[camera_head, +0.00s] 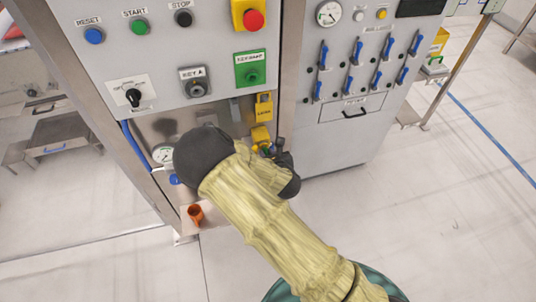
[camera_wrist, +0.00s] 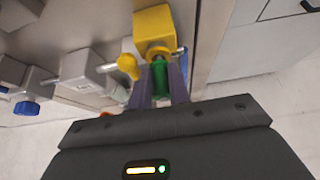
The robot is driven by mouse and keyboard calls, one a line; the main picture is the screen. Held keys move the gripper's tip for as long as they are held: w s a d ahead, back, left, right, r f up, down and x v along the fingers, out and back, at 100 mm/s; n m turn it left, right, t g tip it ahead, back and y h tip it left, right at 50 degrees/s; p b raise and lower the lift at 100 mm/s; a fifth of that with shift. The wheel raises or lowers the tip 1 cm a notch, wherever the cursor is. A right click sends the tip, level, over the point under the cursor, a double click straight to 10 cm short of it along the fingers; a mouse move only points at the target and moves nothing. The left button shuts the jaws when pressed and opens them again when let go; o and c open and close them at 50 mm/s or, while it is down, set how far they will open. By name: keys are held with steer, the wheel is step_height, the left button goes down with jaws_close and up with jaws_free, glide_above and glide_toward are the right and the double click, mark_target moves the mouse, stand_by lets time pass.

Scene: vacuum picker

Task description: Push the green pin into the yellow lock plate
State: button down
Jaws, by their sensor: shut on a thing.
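My gripper (camera_wrist: 160,80) is shut on the green pin (camera_wrist: 158,70), which sits between the two fingers in the wrist view. The yellow lock plate (camera_wrist: 153,26) is a yellow block just beyond the fingertips, with a yellow round part at its lower edge by the pin. Whether the pin's tip has entered the plate is hidden. In the head view, my gripper (camera_head: 281,157) is beside a yellow part (camera_head: 261,136) low on the cabinet, below a labelled yellow piece (camera_head: 264,106). The pin cannot be made out clearly there.
A yellow knob (camera_wrist: 128,66) and grey blocks are left of the fingers in the wrist view. In the head view, an orange cup (camera_head: 195,213) and a gauge (camera_head: 163,154) are left of my arm.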

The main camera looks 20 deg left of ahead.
steer(key=shift+w+a, duration=0.3)
steer(key=shift+w, duration=0.1)
stand_by(0.4)
steer(key=c, duration=1.2)
jaws_free()
steer(key=shift+c, duration=0.2)
steer(key=shift+a, duration=0.1)
steer(key=shift+s+r, duration=0.1)
steer(key=shift+p+v, duration=0.65)
steer(key=shift+v, duration=0.75)
steer(key=p+v, duration=0.1)
steer(key=v, duration=0.2)
steer(key=shift+d, duration=0.25)
